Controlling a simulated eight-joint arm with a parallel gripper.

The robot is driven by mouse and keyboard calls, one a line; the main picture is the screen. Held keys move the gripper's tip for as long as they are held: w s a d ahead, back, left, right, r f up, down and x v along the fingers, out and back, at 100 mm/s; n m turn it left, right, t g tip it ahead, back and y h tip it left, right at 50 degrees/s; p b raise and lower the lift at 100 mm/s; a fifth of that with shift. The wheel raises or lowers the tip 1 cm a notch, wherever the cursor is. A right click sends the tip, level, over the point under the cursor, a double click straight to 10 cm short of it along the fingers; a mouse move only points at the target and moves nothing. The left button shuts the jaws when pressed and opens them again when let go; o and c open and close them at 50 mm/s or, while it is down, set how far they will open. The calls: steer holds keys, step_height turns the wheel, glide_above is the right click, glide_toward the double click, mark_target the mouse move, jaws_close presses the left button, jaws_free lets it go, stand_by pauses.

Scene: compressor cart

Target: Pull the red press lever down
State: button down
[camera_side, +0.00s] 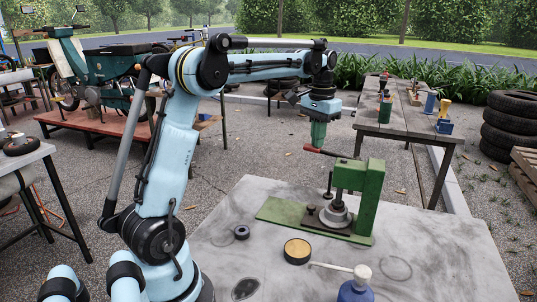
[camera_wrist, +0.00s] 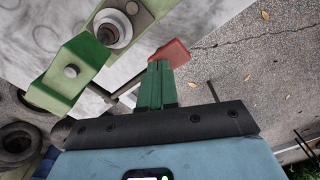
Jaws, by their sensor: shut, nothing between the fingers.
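The green press (camera_side: 367,195) stands on the grey table with its base plate flat, and its column also shows in the wrist view (camera_wrist: 88,62). Its lever has a red grip (camera_side: 312,149) that sticks out to the left of the press head, roughly level and raised. In the wrist view the red grip (camera_wrist: 172,52) lies just beyond my fingertips. My gripper (camera_side: 318,143) has green fingers, shut and empty, pointing down right above the red grip. In the wrist view the fingers (camera_wrist: 157,70) overlap the grip's near edge; I cannot tell whether they touch it.
On the grey table (camera_side: 440,260) are a round tin (camera_side: 297,251), a small dark ring (camera_side: 242,232), and a blue bottle (camera_side: 356,287) with a pale handle. A second workbench (camera_side: 395,130) and stacked tires (camera_side: 508,125) stand behind. The space left of the lever is clear.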

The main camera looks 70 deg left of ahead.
steer(key=shift+r, duration=3.05)
steer(key=shift+r, duration=0.1)
steer(key=shift+r, duration=2.4)
steer(key=s+d+f+m+t, duration=0.1)
steer(key=s+d+f+t, duration=0.1)
steer(key=d, duration=0.4)
steer(key=s+d+f+m+t, duration=0.1)
steer(key=s+d+f+t, duration=0.1)
steer(key=d, duration=0.3)
steer(key=s+d+f+m+t, duration=0.1)
steer(key=s+d+f+t, duration=0.2)
steer(key=s+d+f, duration=0.5)
step_height(320, 180, down, 4)
steer(key=shift+s+d, duration=0.3)
steer(key=shift+s, duration=0.45)
